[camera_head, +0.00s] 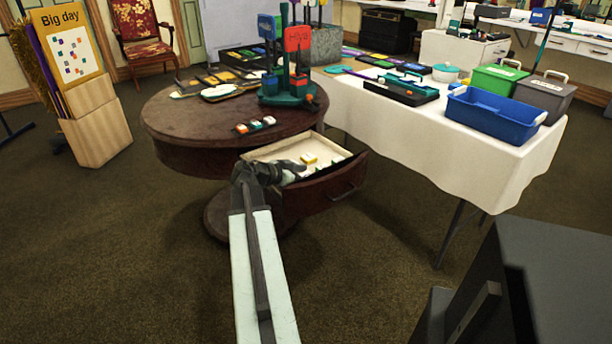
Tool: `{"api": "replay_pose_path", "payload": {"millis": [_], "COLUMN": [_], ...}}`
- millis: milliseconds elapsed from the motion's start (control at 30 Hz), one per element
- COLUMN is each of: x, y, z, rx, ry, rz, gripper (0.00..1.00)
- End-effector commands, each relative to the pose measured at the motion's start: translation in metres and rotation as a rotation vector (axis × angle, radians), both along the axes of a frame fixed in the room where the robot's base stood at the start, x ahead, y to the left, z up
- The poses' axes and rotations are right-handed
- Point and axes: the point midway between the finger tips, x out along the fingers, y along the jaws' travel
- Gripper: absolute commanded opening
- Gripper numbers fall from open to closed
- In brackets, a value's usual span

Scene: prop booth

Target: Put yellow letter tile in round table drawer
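The round table (185,125) is dark wood, and its drawer (330,192) is pulled open on the side facing right and toward me. A yellow letter tile (309,158) with a pale side lies on the drawer's cream floor, toward the back. My gripper (294,168) is over the left part of the drawer, its dark fingers pointing right, just left of and nearer than the yellow tile. The tile looks apart from the fingers. The gripper hides part of the drawer's left side. The fingers are too small and dark to tell whether they are open.
A teal stand with signs (290,88) and several trays occupy the tabletop. A white-clothed table (470,150) with a blue bin (490,115) stands right.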

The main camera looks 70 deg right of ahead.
Motion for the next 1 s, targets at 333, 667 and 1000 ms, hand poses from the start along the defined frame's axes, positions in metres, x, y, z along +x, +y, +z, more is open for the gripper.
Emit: {"api": "replay_pose_path", "payload": {"millis": [333,667,1000], "x": [0.021,0.056,0.061], "y": [0.033,0.086,0.094], "z": [0.024,0.048,0.049], "rx": [0.0,0.0,0.0], "ry": [0.0,0.0,0.0], "rz": [0.005,0.003,0.001], "gripper": [0.65,0.65,0.65]}}
